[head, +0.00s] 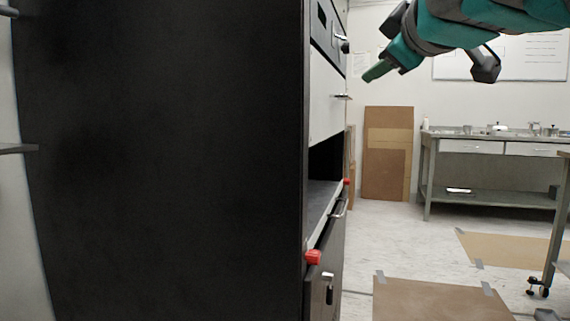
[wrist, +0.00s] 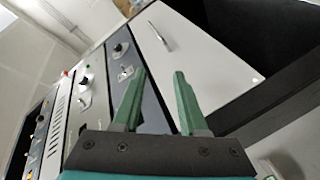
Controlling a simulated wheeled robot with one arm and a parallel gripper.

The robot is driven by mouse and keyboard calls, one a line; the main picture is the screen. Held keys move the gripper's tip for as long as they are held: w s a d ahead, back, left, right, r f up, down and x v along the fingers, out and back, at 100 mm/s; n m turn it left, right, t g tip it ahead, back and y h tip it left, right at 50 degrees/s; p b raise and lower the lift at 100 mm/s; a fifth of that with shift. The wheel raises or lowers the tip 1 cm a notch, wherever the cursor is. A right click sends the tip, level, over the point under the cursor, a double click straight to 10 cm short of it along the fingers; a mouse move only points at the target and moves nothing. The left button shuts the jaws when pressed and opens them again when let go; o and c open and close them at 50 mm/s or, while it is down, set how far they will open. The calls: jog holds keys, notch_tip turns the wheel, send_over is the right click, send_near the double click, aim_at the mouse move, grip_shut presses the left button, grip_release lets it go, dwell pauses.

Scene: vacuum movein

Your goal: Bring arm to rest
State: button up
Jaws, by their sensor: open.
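My gripper (head: 374,73) is at the upper right of the head view, at the end of my green and dark arm. It is in the air to the right of a tall black cabinet (head: 165,160). In the wrist view my gripper (wrist: 160,92) shows two green fingers spread apart with nothing between them. Past the fingers is the cabinet's front, with a white door (wrist: 190,58) and a dark panel (wrist: 125,60) with knobs. I cannot tell how far the fingertips are from this front.
A metal workbench (head: 490,185) stands at the back right. Brown boards (head: 388,150) lean on the far wall. The floor between has flat brown sheets (head: 435,300).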

jog(key=s+f+m+g+p, duration=0.1)
jog(key=s+f+m+g, duration=0.15)
jog(key=f, duration=0.85)
jog(key=s+a+f+m+g+p, duration=0.15)
jog(key=f+g, duration=0.25)
jog(key=f, duration=0.6)
jog(key=s+f+m+g+p, duration=0.1)
jog(key=f+g, duration=0.2)
jog(key=f, duration=0.8)
jog(key=s+d+f+m+g+h+p, duration=0.1)
jog(key=s+f+m+g+p, duration=0.2)
jog(key=s+f, duration=1.7)
jog(key=s+m+g, duration=0.3)
jog(key=g, duration=0.2)
jog(key=shift+s+d+g, duration=0.25)
jog(key=shift+d+g, duration=0.1)
jog(key=shift+d, duration=0.05)
